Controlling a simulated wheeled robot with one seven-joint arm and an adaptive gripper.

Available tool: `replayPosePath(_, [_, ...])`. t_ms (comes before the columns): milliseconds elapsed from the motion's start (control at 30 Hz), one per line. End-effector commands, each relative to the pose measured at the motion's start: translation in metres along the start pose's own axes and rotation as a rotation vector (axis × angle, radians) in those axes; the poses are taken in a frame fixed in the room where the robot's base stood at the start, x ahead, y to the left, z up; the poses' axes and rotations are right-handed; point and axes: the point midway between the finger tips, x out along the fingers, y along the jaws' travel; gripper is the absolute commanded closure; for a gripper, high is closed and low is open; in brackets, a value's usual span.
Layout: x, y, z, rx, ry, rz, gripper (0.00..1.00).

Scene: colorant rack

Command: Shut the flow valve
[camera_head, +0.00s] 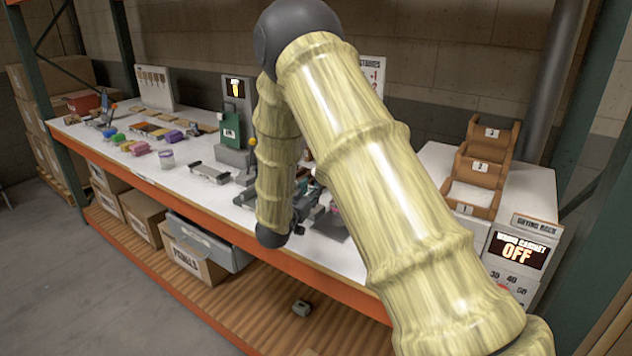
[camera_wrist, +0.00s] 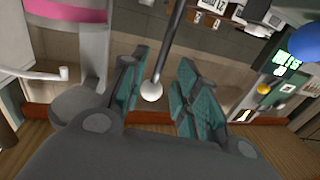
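In the wrist view a dark rod (camera_wrist: 169,45) with a white ball (camera_wrist: 151,91) at its end lies in the gap between the fingers of my gripper (camera_wrist: 162,75). The fingers have teal pads and stand apart, one on each side of the rod. I cannot tell whether either finger touches it. No part is labelled as the flow valve, so I cannot tell if this rod is its handle. In the head view my arm hides most of my gripper and the bench area around it.
A pink-banded vessel (camera_wrist: 65,12) with a white side fitting (camera_wrist: 62,74) is close on the left in the wrist view. A blue ball (camera_wrist: 305,42) is at upper right. The drying rack's sign (camera_head: 516,251) reads OFF. Several coloured items line the bench's left part.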

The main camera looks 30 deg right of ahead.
Motion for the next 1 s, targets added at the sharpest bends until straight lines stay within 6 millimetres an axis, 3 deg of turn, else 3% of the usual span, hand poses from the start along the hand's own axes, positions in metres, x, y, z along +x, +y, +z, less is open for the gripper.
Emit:
replayPosePath(100, [0.019, 0.003, -0.002, 0.001, 0.001, 0.004, 0.69])
replayPosePath(300, [0.037, 0.002, -0.001, 0.001, 0.000, 0.003, 0.69])
replayPosePath(700, [0.042, 0.002, 0.000, 0.000, 0.001, 0.002, 0.69])
replayPosePath(867, [0.042, 0.002, 0.000, 0.000, 0.001, 0.002, 0.98])
replayPosePath(1000, [0.042, 0.002, -0.001, 0.001, 0.002, 0.002, 1.00])
